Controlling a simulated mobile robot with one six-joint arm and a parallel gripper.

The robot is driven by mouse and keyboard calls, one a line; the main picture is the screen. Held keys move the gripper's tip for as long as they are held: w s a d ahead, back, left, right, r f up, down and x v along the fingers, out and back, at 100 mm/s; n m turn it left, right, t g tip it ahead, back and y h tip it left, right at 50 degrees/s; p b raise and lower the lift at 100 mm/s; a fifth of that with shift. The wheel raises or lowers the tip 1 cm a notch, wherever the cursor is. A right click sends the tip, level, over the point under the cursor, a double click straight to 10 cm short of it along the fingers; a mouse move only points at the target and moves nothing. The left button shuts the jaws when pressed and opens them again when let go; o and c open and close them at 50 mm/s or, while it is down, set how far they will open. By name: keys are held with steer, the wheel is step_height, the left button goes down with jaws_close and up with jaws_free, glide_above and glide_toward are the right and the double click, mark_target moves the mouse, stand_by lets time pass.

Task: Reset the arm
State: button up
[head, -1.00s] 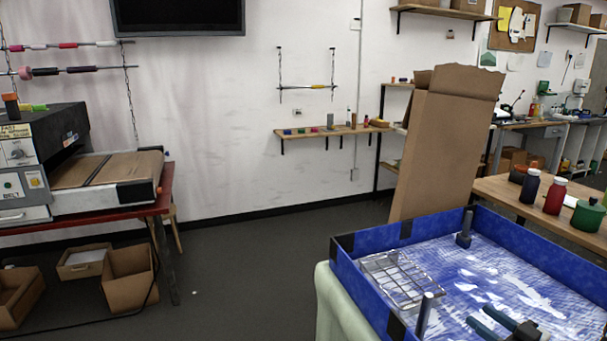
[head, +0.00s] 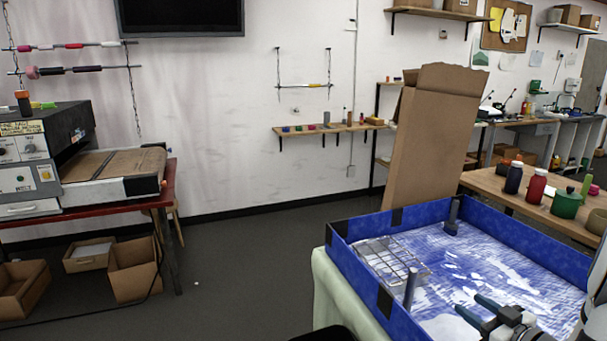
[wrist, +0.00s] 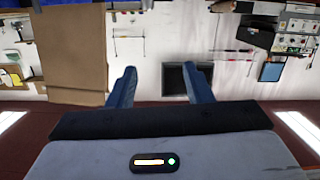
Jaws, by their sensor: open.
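My gripper (head: 481,312) shows at the lower right of the head view, above the front part of a blue-walled tray (head: 355,279). Its two fingers are apart with nothing between them. In the wrist view the fingers of my gripper (wrist: 160,85) also stand apart, with only the distant room behind them. That view shows the room upside down. Part of my arm shows at the right edge of the head view.
A wire rack (head: 392,262) and two grey posts are in the tray. A tall cardboard piece (head: 430,135) stands behind it. Bottles and a green pot (head: 567,203) stand on a wooden table at right. A conveyor dryer (head: 110,178) is at left. The floor between is clear.

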steer(key=w+a+r+m+g+h, duration=0.2)
steer(key=a+r+m+g+h, duration=0.3)
steer(key=h, duration=0.4)
steer(key=s+a+f+g+y+b, duration=0.1)
steer(key=s+a+g, duration=0.6)
steer(key=s+a, duration=1.1)
steer(key=shift+s+a+f+g+y, duration=0.35)
steer(key=shift+s+f+y, duration=0.25)
steer(key=shift+s+y, duration=0.6)
steer(key=shift+w+d, duration=0.1)
steer(key=shift+c, duration=1)
